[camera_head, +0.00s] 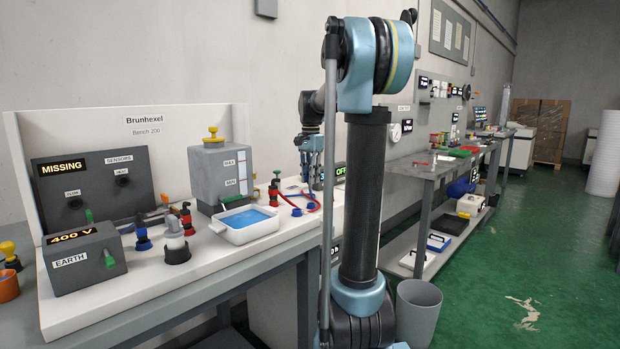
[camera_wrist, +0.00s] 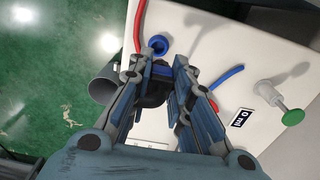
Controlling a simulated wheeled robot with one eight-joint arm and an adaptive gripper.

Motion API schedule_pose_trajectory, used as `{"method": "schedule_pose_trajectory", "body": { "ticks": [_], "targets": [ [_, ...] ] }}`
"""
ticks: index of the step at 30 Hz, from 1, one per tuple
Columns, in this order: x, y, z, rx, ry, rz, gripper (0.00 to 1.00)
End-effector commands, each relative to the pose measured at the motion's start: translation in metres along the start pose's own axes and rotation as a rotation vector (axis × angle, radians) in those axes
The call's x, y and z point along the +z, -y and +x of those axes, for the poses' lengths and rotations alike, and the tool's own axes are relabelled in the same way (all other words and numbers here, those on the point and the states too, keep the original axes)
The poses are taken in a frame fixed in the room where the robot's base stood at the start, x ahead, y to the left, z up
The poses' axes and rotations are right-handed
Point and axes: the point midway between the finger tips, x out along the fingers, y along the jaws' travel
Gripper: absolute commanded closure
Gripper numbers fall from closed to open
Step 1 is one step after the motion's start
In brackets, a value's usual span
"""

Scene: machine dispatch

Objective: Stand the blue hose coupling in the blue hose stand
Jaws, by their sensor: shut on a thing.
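My gripper (camera_head: 312,172) hangs over the right end of the white bench top. In the wrist view my gripper (camera_wrist: 160,74) is shut on a dark piece with a blue band, which looks like the blue hose coupling (camera_wrist: 161,70); the fingers hide much of it. A blue ring-shaped holder with a dark opening (camera_wrist: 158,44), likely the blue hose stand, sits on the white surface just beyond the fingertips. It appears to be the blue ring (camera_head: 297,212) in the head view. The coupling looks apart from it, though the height gap cannot be told.
Red hose (camera_wrist: 140,22) runs beside the blue ring, and a short blue hose (camera_wrist: 228,75) lies to its right. A grey tank (camera_head: 220,178) and a white tray of blue liquid (camera_head: 238,235) stand left of my gripper. A grey bin (camera_head: 418,308) stands on the floor.

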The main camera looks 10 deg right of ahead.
Motion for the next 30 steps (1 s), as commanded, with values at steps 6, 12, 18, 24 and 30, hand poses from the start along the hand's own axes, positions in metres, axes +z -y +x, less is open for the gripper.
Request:
{"method": "schedule_pose_trajectory", "body": {
  "ticks": [6,12,18,24,30],
  "targets": [
    [-0.001,-0.001,0.005,-0.002,-0.003,0.004,1.0],
    [-0.001,-0.001,0.019,-0.003,-0.003,0.005,1.0],
    [-0.001,-0.001,0.034,-0.003,-0.003,0.005,1.0],
    [-0.001,-0.001,0.044,-0.003,-0.003,0.004,1.0],
    [-0.001,-0.001,0.047,-0.003,-0.003,0.004,1.0]
  ]
}}
